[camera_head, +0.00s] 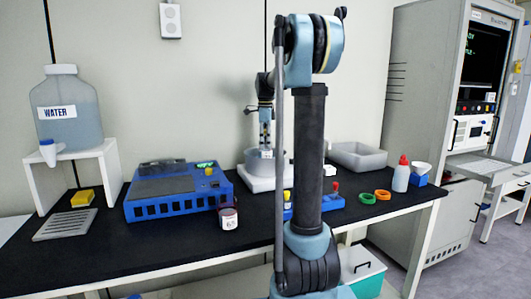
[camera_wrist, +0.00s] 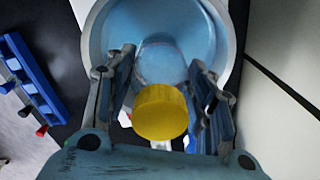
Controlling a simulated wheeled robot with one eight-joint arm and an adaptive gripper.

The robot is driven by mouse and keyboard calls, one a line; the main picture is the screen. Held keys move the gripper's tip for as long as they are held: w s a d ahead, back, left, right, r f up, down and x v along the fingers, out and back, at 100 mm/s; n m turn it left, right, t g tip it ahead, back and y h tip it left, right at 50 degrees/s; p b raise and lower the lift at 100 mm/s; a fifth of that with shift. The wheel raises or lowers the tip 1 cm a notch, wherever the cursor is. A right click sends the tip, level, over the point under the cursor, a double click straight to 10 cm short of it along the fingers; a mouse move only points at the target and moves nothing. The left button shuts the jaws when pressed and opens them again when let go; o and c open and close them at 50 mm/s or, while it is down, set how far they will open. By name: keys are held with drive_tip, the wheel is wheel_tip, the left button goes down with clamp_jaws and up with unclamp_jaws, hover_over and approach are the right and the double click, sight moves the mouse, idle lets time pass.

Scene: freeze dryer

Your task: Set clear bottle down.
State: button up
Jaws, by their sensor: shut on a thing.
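A clear bottle (camera_wrist: 160,62) with a yellow cap (camera_wrist: 160,112) is between the two fingers of my gripper (camera_wrist: 161,75) in the wrist view. My gripper is shut on it. Behind the bottle is a round grey vessel (camera_wrist: 90,40) with a blue inside that looks like liquid. In the head view my gripper (camera_head: 266,132) points down over this round vessel (camera_head: 262,166), which stands on a white base (camera_head: 268,183). The bottle is too small in the head view to make out clearly. Whether its bottom touches the vessel is hidden.
On the black bench are a blue device (camera_head: 175,200), a small dark-capped jar (camera_head: 229,220), a blue rack (camera_head: 335,202) partly behind my arm, green and orange rings (camera_head: 367,198), a wash bottle (camera_head: 401,178) and a grey tray (camera_head: 358,157). A tall cabinet (camera_head: 425,100) stands right.

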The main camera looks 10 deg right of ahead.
drive_tip(key=shift+f, duration=1.8)
drive_tip(key=o, duration=1.2)
wheel_tip(320, 180, up, 12)
drive_tip(key=shift+r, duration=0.1)
